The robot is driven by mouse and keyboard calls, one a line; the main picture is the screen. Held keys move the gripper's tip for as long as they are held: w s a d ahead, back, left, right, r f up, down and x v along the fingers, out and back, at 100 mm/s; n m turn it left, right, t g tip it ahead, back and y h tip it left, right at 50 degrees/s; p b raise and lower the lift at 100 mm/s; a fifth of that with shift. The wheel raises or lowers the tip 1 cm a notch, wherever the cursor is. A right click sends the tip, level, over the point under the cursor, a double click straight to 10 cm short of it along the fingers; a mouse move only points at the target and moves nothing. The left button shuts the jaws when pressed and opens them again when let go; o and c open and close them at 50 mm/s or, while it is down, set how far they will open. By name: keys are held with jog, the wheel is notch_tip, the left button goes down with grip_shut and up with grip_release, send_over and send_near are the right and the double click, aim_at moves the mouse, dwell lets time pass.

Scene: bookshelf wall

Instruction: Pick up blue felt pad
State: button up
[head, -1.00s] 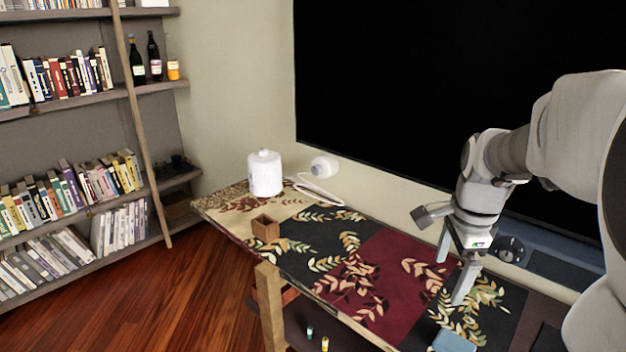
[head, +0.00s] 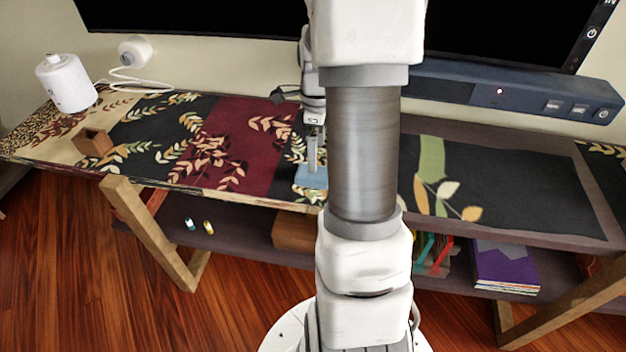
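The blue felt pad (head: 311,177) lies flat near the front edge of the patterned table. My arm crosses in front of it and hides its right part. My gripper (head: 316,168) points down over the pad. One finger shows, its tip at or just above the pad; I cannot tell whether it touches. The other finger is hidden behind my arm, so the opening between them does not show.
The patterned table (head: 235,145) also holds a small wooden box (head: 93,142) and a white canister (head: 66,83) at the left. A dark blue soundbar (head: 510,90) runs along the back right. The lower shelf holds a purple book (head: 503,266).

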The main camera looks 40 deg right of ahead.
jog(key=f+b, duration=0.1)
jog(key=f, duration=0.3)
jog(key=f+b, duration=0.1)
jog(key=f, duration=0.2)
jog(key=shift+w+a+b, duration=0.25)
jog(key=shift+b, duration=0.05)
jog(key=shift+r, duration=0.15)
jog(key=c, duration=1.3)
notch_tip(320, 180, up, 4)
jog(key=shift+r+p, duration=0.1)
jog(key=shift+p, duration=0.9)
jog(key=d+r+p, duration=0.1)
jog(key=d+r, duration=0.2)
jog(key=d, duration=0.2)
jog(key=s+d+r+p, duration=0.1)
jog(key=d+r+p, duration=0.1)
jog(key=d, duration=0.4)
jog(key=shift+s+d+r, duration=0.2)
jog(key=shift+d+r, duration=0.1)
jog(key=shift+r, duration=0.6)
